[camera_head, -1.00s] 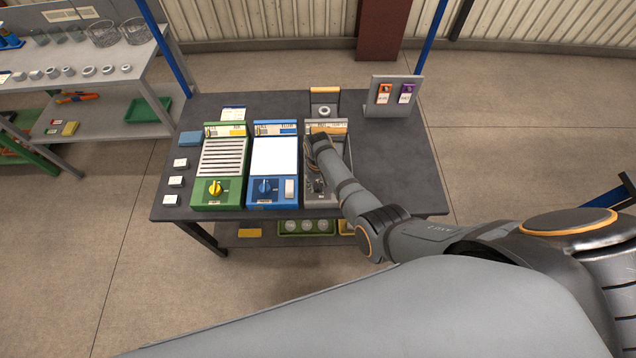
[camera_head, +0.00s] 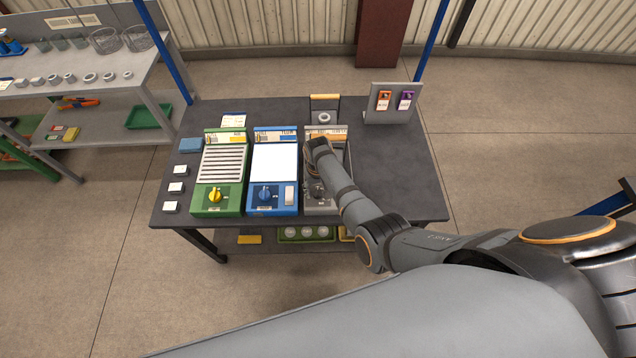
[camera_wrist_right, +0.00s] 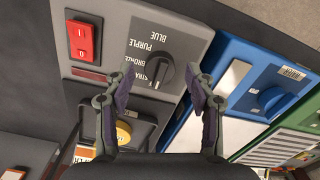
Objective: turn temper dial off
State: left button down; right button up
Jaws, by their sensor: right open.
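The temper dial is a dark round knob (camera_wrist_right: 157,70) on a grey unit (camera_wrist_right: 185,28), with the words BLUE, PURPLE and BRONZE beside it and a partly hidden word below. In the head view the dial (camera_head: 317,190) sits at the front of the grey unit, rightmost of three units on the table. My right gripper (camera_wrist_right: 156,76) is open. Its fingers show on either side of the dial in the wrist view; I cannot tell whether they touch it. The dial's exact setting is unclear. In the head view my right arm covers part of the unit. My left gripper is not in view.
A red rocker switch (camera_wrist_right: 83,40) is on the same panel. A blue unit (camera_head: 288,210) and a green unit (camera_head: 205,208) stand to the left, each with its own dial. A tag stand (camera_head: 394,101) is at the back right. The table's right side (camera_head: 412,180) is clear.

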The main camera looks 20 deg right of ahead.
aim_at(318, 191)
notch_tip(318, 191, up, 11)
dwell(0.6)
jog(key=s+d+r+t, duration=0.2)
jog(key=s+d, duration=0.7)
jog(key=s, duration=0.6)
jog(key=s+r+n+t, duration=0.1)
jog(key=s+r+t, duration=0.1)
jog(key=s+r, duration=0.4)
jog(key=s+d+f+g+h+b, duration=0.1)
jog(key=s+d+f, duration=0.1)
jog(key=f, duration=1.4)
jog(key=s+d+f+g+b, duration=0.1)
jog(key=f, duration=1.5)
jog(key=s+f+b, duration=0.1)
jog(key=s+f, duration=1.4)
jog(key=s, duration=0.2)
jog(key=shift+d+m+g+b, duration=0.3)
jog(key=shift+d+g+b, duration=0.05)
jog(key=shift+d+g, duration=0.1)
